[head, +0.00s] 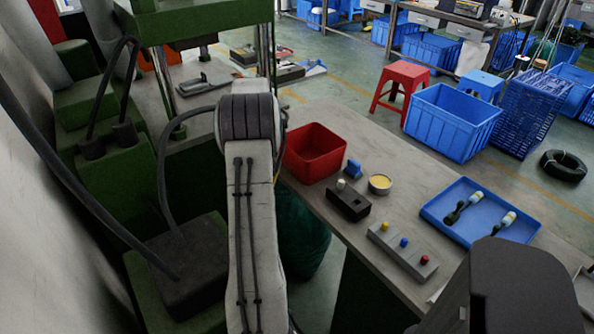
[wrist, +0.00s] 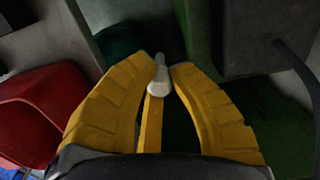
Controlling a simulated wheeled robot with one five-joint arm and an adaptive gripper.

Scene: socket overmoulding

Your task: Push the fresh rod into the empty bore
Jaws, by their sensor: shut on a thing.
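In the wrist view my gripper (wrist: 158,74) has its yellow fingers closed on a pale grey rod (wrist: 158,86). The rod's near end is rounded and whitish, and its thinner far part reaches past the fingertips. In the head view my own arm hides the gripper and the rod. A black block (head: 348,205) with a pale stub at its top stands on the grey table (head: 330,120). I cannot make out an empty bore in either view.
A red bin (head: 314,153) stands on the table by my arm, also in the wrist view (wrist: 40,115). Green machinery (head: 120,180) stands left of my arm.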

